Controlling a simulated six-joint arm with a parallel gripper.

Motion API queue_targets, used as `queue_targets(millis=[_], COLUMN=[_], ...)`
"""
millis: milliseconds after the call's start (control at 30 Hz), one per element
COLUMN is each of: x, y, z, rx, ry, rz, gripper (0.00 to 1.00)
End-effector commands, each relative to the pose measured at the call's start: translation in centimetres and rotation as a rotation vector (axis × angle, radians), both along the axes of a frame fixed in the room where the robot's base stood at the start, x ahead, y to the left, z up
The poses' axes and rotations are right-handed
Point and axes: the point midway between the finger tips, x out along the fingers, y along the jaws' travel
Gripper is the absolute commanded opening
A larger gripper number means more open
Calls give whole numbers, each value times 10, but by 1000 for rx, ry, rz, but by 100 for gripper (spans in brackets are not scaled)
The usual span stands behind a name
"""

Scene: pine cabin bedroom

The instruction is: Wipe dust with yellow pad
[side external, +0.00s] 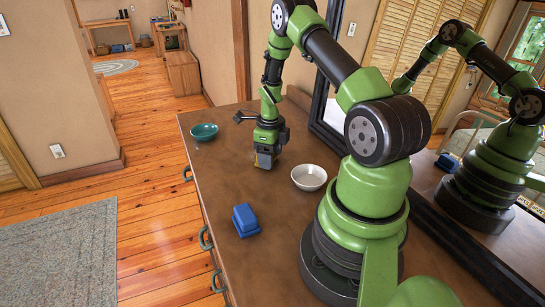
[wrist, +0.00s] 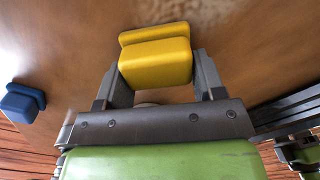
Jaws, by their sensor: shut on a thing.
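The yellow pad (wrist: 155,62) is a block with a wider flange, gripped between the two fingers of my gripper (wrist: 157,80) in the wrist view. In the side external view my gripper (side external: 265,153) points down over the brown dresser top (side external: 215,165), between the teal bowl and the white bowl.
A blue pad (side external: 245,221) lies near the dresser's front edge; it also shows in the wrist view (wrist: 21,103). A teal bowl (side external: 204,132) stands at the far left corner, a white bowl (side external: 309,178) right of my gripper. A dark-framed mirror (side external: 425,150) stands along the back.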

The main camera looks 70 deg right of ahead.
Motion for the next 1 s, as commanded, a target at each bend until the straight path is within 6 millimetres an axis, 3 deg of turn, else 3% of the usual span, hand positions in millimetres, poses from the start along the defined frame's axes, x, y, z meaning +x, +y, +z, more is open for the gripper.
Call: queue_targets(millis=[1000], x=[53], y=[-53], z=[-2], rx=[-2], ry=[-2], rz=[0], gripper=[36])
